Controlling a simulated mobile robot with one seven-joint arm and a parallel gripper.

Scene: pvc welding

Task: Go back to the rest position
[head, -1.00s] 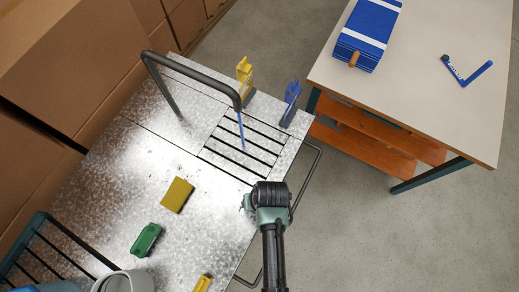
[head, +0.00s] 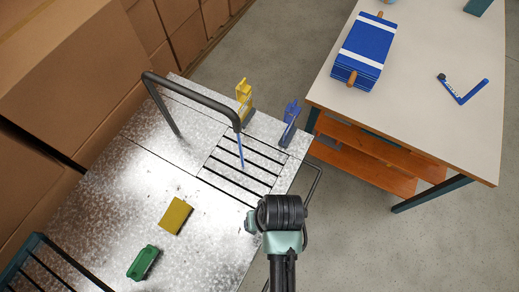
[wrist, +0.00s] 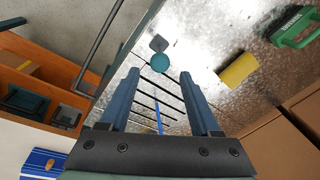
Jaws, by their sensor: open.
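My arm reaches up from the bottom of the head view, its dark wrist joint over the right edge of the metal worktable (head: 110,215). My gripper's fingers are hidden there. In the wrist view my gripper (wrist: 160,74) has its two blue fingers spread, with nothing held between them. Past the fingers lie the table's slotted grate (wrist: 150,101) and a thin blue rod (wrist: 159,121). In the head view, the grate (head: 242,166) and the rod (head: 240,150), hanging from a dark arched pipe (head: 190,91), are left of and beyond my wrist.
A yellow block (head: 175,215) and a green block (head: 142,263) lie on the worktable. A yellow clamp (head: 243,97) and a blue clamp (head: 290,122) stand at its far edge. Brown boxes (head: 60,70) line the left. A white-topped table (head: 425,125) stands right, with floor between.

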